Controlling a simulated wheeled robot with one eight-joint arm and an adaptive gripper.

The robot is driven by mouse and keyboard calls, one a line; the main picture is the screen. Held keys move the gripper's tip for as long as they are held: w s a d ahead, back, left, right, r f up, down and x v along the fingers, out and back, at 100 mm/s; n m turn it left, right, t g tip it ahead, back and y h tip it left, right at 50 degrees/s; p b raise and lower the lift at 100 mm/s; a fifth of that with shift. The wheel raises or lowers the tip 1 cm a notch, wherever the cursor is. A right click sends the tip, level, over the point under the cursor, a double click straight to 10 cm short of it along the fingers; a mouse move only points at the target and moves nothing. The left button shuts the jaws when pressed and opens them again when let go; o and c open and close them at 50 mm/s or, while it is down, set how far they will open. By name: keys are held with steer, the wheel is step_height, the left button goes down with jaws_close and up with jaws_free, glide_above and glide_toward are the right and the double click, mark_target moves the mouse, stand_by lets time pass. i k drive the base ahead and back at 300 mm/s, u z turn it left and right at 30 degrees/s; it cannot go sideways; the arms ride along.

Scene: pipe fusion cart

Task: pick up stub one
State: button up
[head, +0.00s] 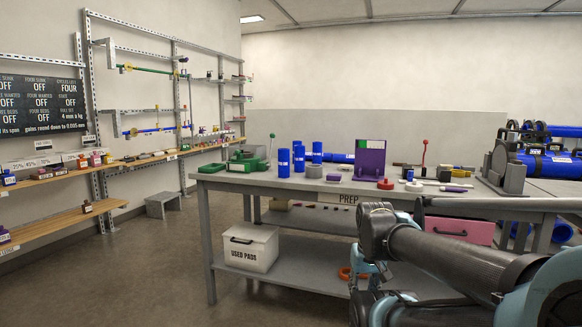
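Three short blue pipe pieces stand upright at the back left of the grey workbench: a left one (283,163), a middle one (299,159) and a right one (317,153). They look like stubs, but I cannot read which is stub one. No gripper touches them. My dark arm with teal joints fills the lower right, well to the right of and nearer than the pieces. I cannot make out my gripper at its end.
The workbench (226,180) also holds a green tool (247,163), a purple panel (370,160) and a grey clamp (505,167). A white used-pads bin (251,247) sits on its lower shelf. Wooden wall shelves (60,223) are at left.

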mark_target(284, 154)
steer(key=i, duration=0.85)
